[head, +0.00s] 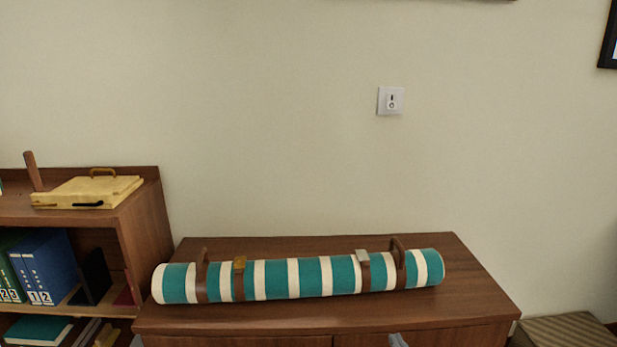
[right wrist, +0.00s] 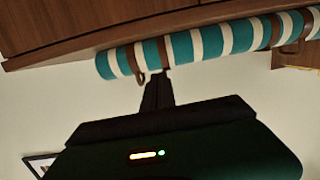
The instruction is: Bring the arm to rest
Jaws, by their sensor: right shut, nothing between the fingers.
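My right gripper (head: 398,340) shows only as a small grey tip at the bottom edge of the head view, in front of the cabinet. In the right wrist view its dark fingers (right wrist: 157,90) are together, with nothing between them. A teal and white striped roll (head: 310,278) with brown straps lies on top of the wooden cabinet (head: 330,320). The roll also shows along the top of the right wrist view (right wrist: 210,42), where the fingertips overlap its edge; I cannot tell whether they touch. My left gripper is not in view.
A bookshelf (head: 150,215) stands at the left, with a yellow case (head: 88,191) on top and blue binders (head: 42,265) inside. A switch plate (head: 390,101) is on the plain wall. A striped box (head: 568,330) sits at the lower right.

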